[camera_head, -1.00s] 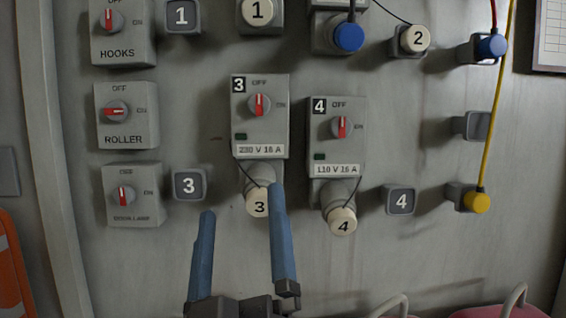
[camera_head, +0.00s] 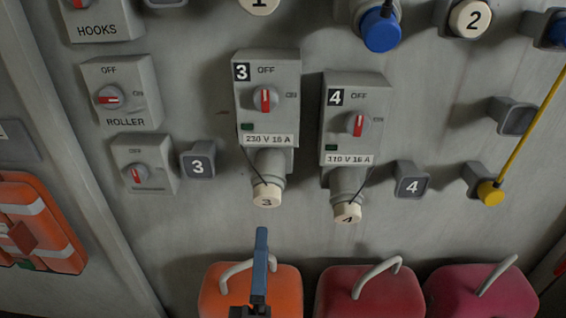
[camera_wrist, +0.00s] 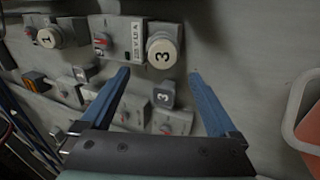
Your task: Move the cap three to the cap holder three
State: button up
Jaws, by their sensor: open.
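Cap three (camera_head: 267,197) is a round cream cap marked 3. It sits on the lower end of the grey outlet under switch box 3, with a thin dark cord beside it. In the wrist view the cap (camera_wrist: 160,42) shows just beyond the blue fingertips, between their lines. Cap holder three (camera_head: 198,163) is a small dark grey square block marked 3, left of the cap; its front looks empty. It also shows in the wrist view (camera_wrist: 163,98). My gripper (camera_head: 262,232) is open and empty, below the cap, with its fingers lined up one over the other in the head view.
Switch box 3 (camera_head: 267,90) is above the cap. Switch box 4 (camera_head: 355,105) and cap 4 (camera_head: 347,212) are to the right, with holder 4 (camera_head: 412,187) beyond. An orange case (camera_head: 285,285) and red cases (camera_head: 335,290) stand below. Bare wall lies under holder three.

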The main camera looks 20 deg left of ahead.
aim_at(267, 202)
jog(key=shift+d+f, duration=0.1)
jog(key=shift+f, duration=0.15)
jog(key=shift+x, duration=4.5)
jog(key=shift+f, duration=0.1)
jog(key=shift+p, duration=0.65)
grip_shut()
jog(key=shift+s, duration=0.1)
